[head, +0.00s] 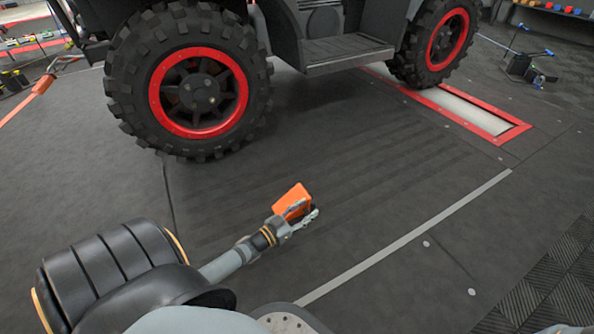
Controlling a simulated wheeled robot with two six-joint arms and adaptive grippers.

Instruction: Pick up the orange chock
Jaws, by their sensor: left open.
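The orange chock (291,200) sits on the dark floor in the middle of the head view. Its lower right part is hidden behind my gripper. My left gripper (309,215) reaches in from the lower left and is at the chock's near side, its fingers open. I cannot tell whether the fingers touch the chock or whether it lies between them. My right gripper is not in view.
A vehicle with big black tyres (262,85) and red-ringed wheels stands behind the chock. A red-framed roller slot (515,133) lies at the right. A light line (410,236) crosses the floor. The floor around the chock is clear.

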